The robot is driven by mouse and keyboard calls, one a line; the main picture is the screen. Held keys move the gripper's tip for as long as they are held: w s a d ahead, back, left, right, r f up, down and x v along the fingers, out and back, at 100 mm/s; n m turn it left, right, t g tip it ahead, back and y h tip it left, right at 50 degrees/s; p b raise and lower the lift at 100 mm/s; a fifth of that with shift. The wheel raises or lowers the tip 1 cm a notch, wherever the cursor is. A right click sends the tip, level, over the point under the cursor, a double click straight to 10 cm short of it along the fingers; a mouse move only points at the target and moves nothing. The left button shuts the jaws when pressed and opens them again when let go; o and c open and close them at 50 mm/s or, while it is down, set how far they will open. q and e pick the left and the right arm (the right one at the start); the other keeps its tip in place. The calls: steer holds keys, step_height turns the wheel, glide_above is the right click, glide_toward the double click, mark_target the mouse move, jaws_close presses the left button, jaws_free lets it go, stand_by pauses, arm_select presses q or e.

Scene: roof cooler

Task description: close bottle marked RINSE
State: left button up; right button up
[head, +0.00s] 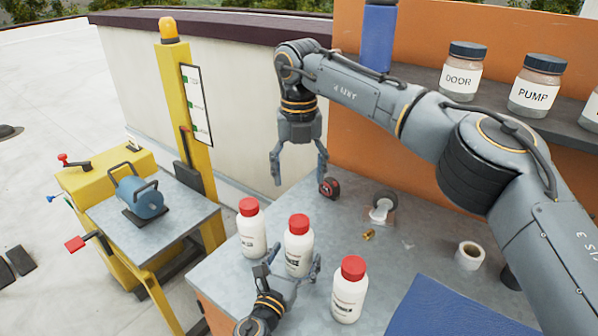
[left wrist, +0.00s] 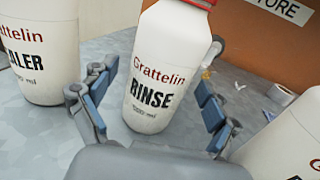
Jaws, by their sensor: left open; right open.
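The bottle marked RINSE (left wrist: 150,95) is white and stands upright between the spread fingers of my left gripper (left wrist: 155,82) in the left wrist view. In the head view it is the middle white bottle (head: 298,257), with a red cap (head: 298,224) on its top. Whether that cap is tight cannot be told; the left wrist view shows only its lower edge. My left gripper (head: 294,262) is open around the bottle's body, with gaps to it in the wrist view. My right gripper (head: 300,181) is open and empty, above the bench behind the bottles.
Red-capped white bottles stand close on the left (head: 251,240) and right (head: 348,300). A red-black wheel (head: 329,187), brass piece (head: 368,235) and tape roll (head: 470,255) lie on the grey bench (head: 400,263). A blue mat (head: 445,312) lies in front; jars (head: 462,72) stand on the shelf.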

arm_select(q)
steer(key=v, duration=0.9)
steer(key=shift+s+a, duration=0.1)
steer(key=shift+s, duration=0.05)
